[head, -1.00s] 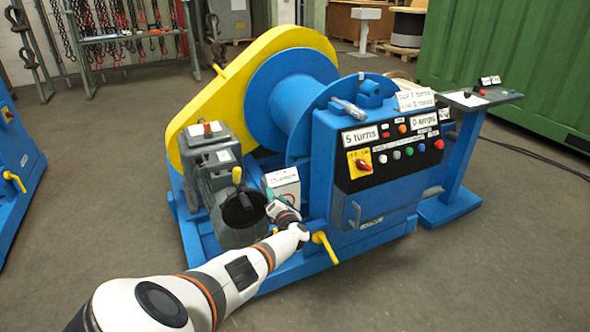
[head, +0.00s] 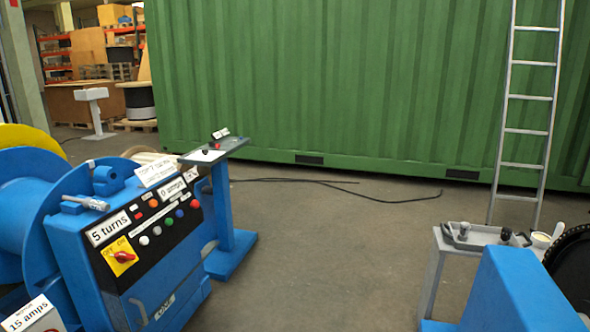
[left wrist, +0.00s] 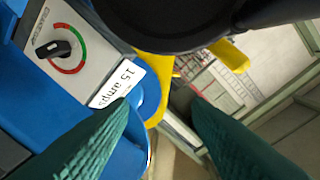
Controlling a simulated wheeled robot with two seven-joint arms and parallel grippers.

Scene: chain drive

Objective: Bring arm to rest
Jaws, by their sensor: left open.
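My left gripper (left wrist: 165,125) shows in the left wrist view as two green ribbed fingers, spread apart with nothing between them. It is close to the blue winch machine, near a grey box with a black knob (left wrist: 53,48) on a red and green scale and a "15 amps" label (left wrist: 118,84). In the head view neither gripper nor arm shows. The blue control cabinet (head: 130,250) stands at the left, with a "5 turns" sign (head: 110,228), a "0 amps" sign (head: 172,190) and a red switch on a yellow plate (head: 122,257). My right gripper is out of view.
A blue pedestal (head: 226,215) with a grey top stands right of the cabinet. A grey side table (head: 440,245) with small parts and a blue block (head: 525,290) are at the right. A ladder (head: 527,110) leans by the green container (head: 340,80). The middle floor is clear, apart from a black cable.

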